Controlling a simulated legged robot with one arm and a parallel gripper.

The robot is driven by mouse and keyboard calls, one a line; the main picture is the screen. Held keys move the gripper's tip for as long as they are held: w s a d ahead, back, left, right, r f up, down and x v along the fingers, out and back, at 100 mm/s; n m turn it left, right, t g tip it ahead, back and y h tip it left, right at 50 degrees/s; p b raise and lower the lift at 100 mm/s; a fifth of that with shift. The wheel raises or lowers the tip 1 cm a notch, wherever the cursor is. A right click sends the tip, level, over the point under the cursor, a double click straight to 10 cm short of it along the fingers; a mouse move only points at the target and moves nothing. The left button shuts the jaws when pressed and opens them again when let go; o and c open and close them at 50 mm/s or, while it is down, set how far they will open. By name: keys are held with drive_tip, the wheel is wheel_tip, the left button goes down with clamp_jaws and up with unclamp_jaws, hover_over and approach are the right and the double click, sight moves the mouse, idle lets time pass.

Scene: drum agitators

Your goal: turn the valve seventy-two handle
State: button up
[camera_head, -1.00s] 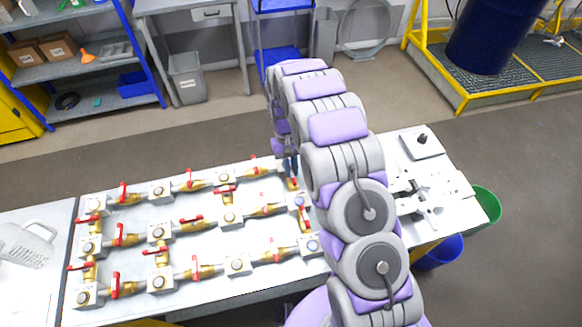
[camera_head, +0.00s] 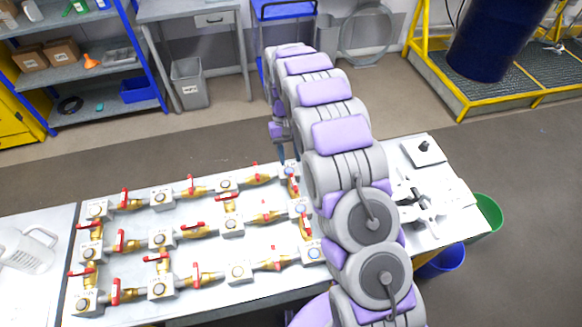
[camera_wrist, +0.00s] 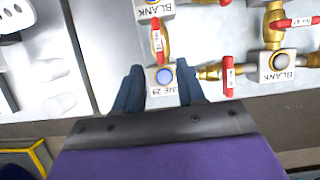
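Several brass valves with red handles join white blocks on the table; the handle numbers are too small to read for certain, so I cannot tell which is seventy-two. My gripper (camera_wrist: 160,70) is open and empty, its two dark blue fingers apart on either side of a white block (camera_wrist: 160,92) with a blue button, whose label ends in "29". One red handle (camera_wrist: 157,40) stands just beyond the fingertips, another (camera_wrist: 228,75) to their right, and a third (camera_wrist: 297,22) farther right. In the head view my gripper (camera_head: 281,153) is at the manifold's back right corner, partly hidden by my arm.
The manifold lies on a white table (camera_head: 190,284). A cross-shaped part (camera_head: 418,203) lies on the table right of my arm. Blue (camera_head: 440,260) and green (camera_head: 490,212) bins stand beside it. Open floor lies behind the table; shelves (camera_head: 85,75) stand farther back.

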drive_tip(key=v, duration=0.9)
drive_tip(key=shift+w+r, duration=0.3)
drive_tip(key=shift+r, duration=0.05)
